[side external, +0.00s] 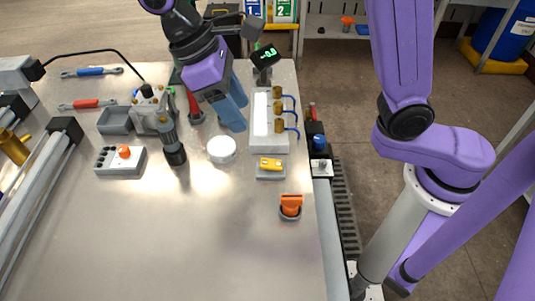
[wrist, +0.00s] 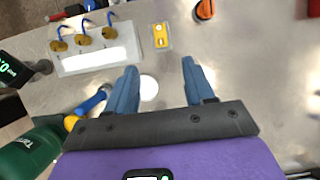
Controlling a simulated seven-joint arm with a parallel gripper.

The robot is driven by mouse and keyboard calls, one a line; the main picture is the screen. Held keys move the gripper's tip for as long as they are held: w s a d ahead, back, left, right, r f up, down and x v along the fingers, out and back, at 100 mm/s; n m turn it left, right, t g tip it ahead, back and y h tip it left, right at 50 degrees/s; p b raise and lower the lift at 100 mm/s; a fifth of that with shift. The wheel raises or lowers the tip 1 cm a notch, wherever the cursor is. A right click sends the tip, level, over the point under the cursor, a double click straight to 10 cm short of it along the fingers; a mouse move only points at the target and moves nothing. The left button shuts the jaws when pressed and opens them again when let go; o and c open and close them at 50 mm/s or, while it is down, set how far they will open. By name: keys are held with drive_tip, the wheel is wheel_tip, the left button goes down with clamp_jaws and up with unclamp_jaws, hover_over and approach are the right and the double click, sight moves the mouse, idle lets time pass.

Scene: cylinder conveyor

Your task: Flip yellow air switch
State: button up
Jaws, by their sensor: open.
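The yellow air switch (side external: 270,164) is a small yellow block on a pale base, on the metal table near its right edge. In the wrist view the yellow switch (wrist: 161,36) lies beyond my fingertips, near the top middle. My gripper (side external: 235,115) is above the table, up and left of the switch in the side view, and apart from it. In the wrist view my gripper (wrist: 159,66) has its two blue fingers spread, with nothing held between them.
A white block with brass fittings and blue tubes (side external: 261,133) stands behind the switch. An orange knob (side external: 291,203) stands in front of it. A white round disc (side external: 222,150) lies to its left. A grey box with an orange button (side external: 122,162) is farther left. The front table is clear.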

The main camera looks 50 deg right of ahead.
sight(272, 163)
drive_tip(key=x, duration=1.4)
